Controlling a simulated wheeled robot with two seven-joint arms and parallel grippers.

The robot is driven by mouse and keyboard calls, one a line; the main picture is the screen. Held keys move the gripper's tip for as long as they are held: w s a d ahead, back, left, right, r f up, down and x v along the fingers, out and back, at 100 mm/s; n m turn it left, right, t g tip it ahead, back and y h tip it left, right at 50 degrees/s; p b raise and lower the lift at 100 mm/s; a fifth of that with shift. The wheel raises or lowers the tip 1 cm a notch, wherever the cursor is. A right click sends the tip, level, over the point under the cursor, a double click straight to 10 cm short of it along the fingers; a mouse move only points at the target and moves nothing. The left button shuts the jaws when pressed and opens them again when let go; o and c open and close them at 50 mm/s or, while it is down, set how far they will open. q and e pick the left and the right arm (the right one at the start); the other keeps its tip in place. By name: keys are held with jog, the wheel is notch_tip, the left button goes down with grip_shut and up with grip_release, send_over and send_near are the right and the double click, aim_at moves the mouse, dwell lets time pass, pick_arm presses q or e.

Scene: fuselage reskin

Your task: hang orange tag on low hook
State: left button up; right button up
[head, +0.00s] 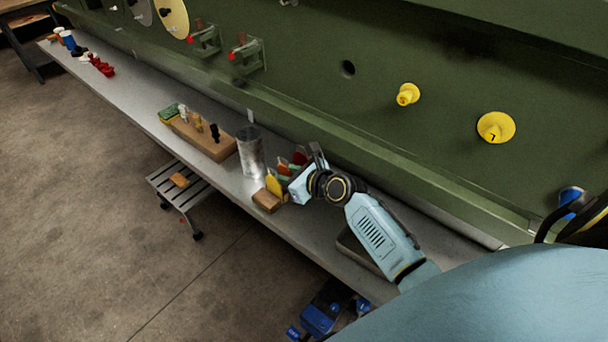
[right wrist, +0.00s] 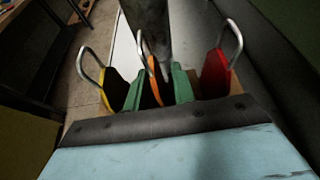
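In the head view the orange tag (head: 284,169) is a small patch left of my right gripper (head: 306,176). That gripper is low at the rack, very close to the tags. My left gripper is not in view. I cannot make out the low hook.
A metal can (head: 251,152) stands left of the tags on the long grey shelf (head: 325,232). A wooden holder (head: 205,137) with small tools is farther left. The green fuselage panel (head: 330,30) rises behind, with yellow knobs (head: 496,127) and red-marked brackets (head: 246,57).

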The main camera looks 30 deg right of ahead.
jog(key=p+v, duration=0.1)
jog(key=v, duration=1.2)
jog(key=shift+s+a+r, duration=0.15)
jog(key=shift+s+r, duration=0.05)
